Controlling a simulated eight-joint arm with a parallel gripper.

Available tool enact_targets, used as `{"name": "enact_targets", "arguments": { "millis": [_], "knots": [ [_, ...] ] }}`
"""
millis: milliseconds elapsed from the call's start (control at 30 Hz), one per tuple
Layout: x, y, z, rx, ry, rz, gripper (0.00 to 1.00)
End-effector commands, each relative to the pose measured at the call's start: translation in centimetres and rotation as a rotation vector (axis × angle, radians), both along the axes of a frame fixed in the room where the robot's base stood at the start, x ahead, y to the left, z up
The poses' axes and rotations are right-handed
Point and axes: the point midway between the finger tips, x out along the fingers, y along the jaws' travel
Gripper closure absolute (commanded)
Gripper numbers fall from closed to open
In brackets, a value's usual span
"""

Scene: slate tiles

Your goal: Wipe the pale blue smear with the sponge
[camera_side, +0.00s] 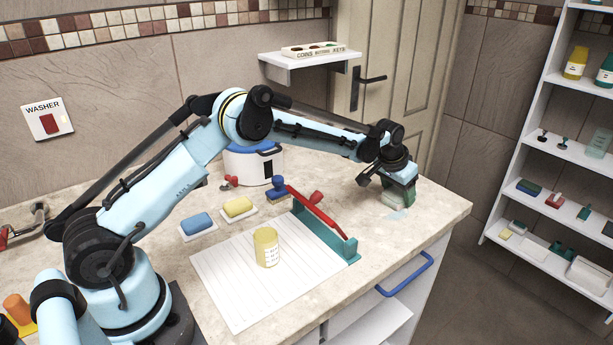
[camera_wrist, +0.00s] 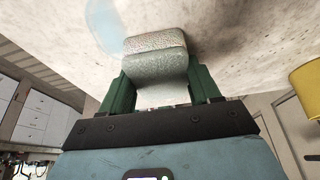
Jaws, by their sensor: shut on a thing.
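My gripper (camera_side: 398,186) is over the right end of the countertop, pointing down, with its green fingers on both sides of a pale grey-green sponge (camera_side: 395,200). In the wrist view the sponge (camera_wrist: 156,62) sits between the two green fingers, gripped. The sponge is at or just above the counter; I cannot tell whether it touches. The pale blue smear (camera_side: 397,215) is on the counter just in front of the sponge in the side view. In the wrist view the smear (camera_wrist: 103,25) lies to the left of the sponge, its far end cut off by the frame.
A blue stamp (camera_side: 277,188) and a white pot (camera_side: 255,168) stand behind. The counter's right edge is close to the smear.

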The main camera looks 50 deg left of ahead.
Motion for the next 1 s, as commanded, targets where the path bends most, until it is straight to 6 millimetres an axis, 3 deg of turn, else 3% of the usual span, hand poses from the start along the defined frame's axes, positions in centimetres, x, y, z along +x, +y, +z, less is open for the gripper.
{"name": "enact_targets", "arguments": {
  "millis": [233, 633, 1000],
  "knots": [
    [0.4, -0.4, -0.1, -0.001, -0.005, -0.001, 0.7],
    [0.2, -2.7, 0.0, -0.003, -0.002, -0.001, 0.7],
    [-2.5, -2.6, 0.2, -0.001, -0.002, 0.0, 0.7]
  ]
}}
